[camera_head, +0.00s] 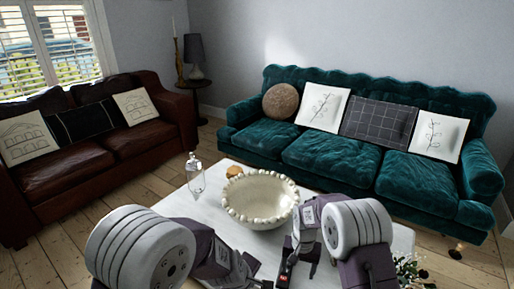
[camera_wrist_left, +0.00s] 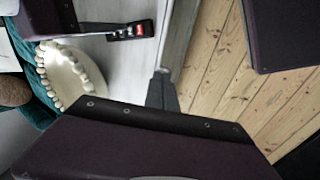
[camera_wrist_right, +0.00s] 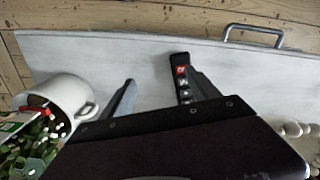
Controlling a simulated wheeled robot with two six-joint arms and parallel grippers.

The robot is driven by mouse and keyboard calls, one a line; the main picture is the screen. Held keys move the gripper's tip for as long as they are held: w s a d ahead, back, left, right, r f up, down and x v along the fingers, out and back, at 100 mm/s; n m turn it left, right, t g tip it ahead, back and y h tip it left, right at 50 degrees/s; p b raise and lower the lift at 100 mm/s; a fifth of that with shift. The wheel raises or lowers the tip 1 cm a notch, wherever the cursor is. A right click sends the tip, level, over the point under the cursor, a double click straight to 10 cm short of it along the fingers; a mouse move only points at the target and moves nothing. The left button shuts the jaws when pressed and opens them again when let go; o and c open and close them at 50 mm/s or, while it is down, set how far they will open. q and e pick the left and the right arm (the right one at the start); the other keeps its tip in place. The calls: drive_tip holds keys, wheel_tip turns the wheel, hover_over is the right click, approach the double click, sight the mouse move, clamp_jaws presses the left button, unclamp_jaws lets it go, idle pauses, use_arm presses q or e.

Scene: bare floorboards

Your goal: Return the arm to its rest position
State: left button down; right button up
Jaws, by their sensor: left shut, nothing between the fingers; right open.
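My right gripper (camera_head: 300,262) reaches over the white table (camera_head: 215,205) from the right. Its two fingers are spread apart in the right wrist view (camera_wrist_right: 160,88), with nothing held between them. A dark remote-like object with a red button (camera_wrist_right: 183,85) lies on the table beside one of its fingers; whether they touch is unclear. It also shows in the left wrist view (camera_wrist_left: 128,33). My left gripper (camera_wrist_left: 163,92) has its fingers together and empty, above the table edge and floorboards. In the head view it is mostly hidden at the bottom edge.
A cream bowl with a beaded rim (camera_head: 260,222), a glass bottle (camera_head: 195,178) and a small round brown item (camera_head: 234,171) stand on the table. A white mug (camera_wrist_right: 75,92) and a plant (camera_wrist_right: 30,150) are near my right gripper. Sofas stand behind.

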use_arm(q)
drive_tip(key=s+a+r+m+g+y, duration=0.1)
drive_tip(key=s+a+r+m+g, duration=0.1)
drive_tip(key=s+a+m, duration=0.5)
drive_tip(key=s+a+r+m+g+y, duration=0.15)
drive_tip(key=s+a+m, duration=0.3)
drive_tip(key=a, duration=0.45)
use_arm(e)
drive_tip(key=s+d+r+n+t, duration=0.15)
drive_tip(key=s+r, duration=0.25)
drive_tip(key=s, duration=0.5)
drive_tip(key=s+d+r+n, duration=0.2)
drive_tip(key=s+d+r, duration=0.15)
drive_tip(key=s, duration=0.45)
use_arm(q)
wheel_tip(320, 180, up, 21)
drive_tip(key=p, duration=2.1)
drive_tip(key=shift+n, duration=0.35)
use_arm(e)
wheel_tip(320, 180, up, 22)
drive_tip(key=s, duration=0.1)
drive_tip(key=shift+s+a, duration=0.2)
drive_tip(key=shift+a, duration=0.15)
use_arm(q)
drive_tip(key=shift+d+f+h, duration=0.1)
drive_tip(key=shift+h, duration=0.15)
use_arm(e)
drive_tip(key=shift+f, duration=0.1)
